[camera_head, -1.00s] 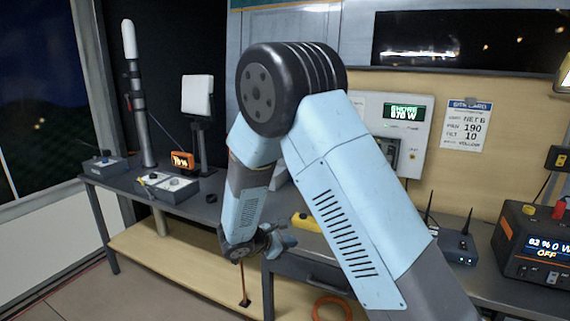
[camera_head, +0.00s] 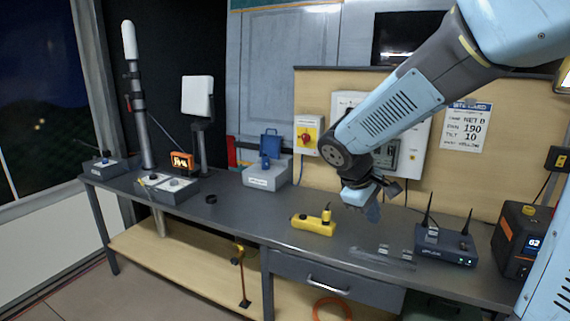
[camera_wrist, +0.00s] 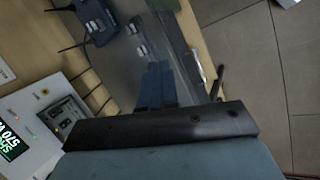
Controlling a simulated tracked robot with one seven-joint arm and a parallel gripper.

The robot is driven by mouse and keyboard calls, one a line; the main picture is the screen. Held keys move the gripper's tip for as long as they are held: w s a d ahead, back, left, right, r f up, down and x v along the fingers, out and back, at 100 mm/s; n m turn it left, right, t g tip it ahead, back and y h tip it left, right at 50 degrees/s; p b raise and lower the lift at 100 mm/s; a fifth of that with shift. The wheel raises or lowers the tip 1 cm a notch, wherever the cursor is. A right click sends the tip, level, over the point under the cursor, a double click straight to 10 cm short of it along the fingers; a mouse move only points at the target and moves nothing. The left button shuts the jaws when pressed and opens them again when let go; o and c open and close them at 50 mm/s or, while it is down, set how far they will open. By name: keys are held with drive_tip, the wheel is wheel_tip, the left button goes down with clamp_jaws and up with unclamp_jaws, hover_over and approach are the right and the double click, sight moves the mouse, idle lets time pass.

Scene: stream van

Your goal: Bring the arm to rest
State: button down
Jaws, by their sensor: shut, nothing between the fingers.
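My gripper (camera_head: 368,207) hangs in the air above the grey workbench (camera_head: 235,205), right of the yellow handheld device (camera_head: 314,224) and left of the router. In the wrist view my gripper (camera_wrist: 157,85) shows its blue fingers side by side, shut and empty. My arm (camera_head: 405,105) reaches in from the upper right, its forearm sloping down to the left in front of the wall panel.
The black router (camera_head: 445,246) with two antennas and the orange-topped power unit (camera_head: 520,240) stand at the right. Control boxes (camera_head: 165,187) and a mast (camera_head: 138,95) stand left.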

drive_tip(key=s+d+r+m+t+y, duration=0.1)
drive_tip(key=s+r+m, duration=0.3)
drive_tip(key=s, duration=0.4)
drive_tip(key=s+d+r+m+t+y, duration=0.2)
drive_tip(key=s+r+m+y, duration=0.2)
drive_tip(key=s, duration=0.4)
drive_tip(key=shift+s+r+m, duration=0.15)
drive_tip(key=shift+s+m, duration=0.05)
drive_tip(key=shift+m, duration=0.1)
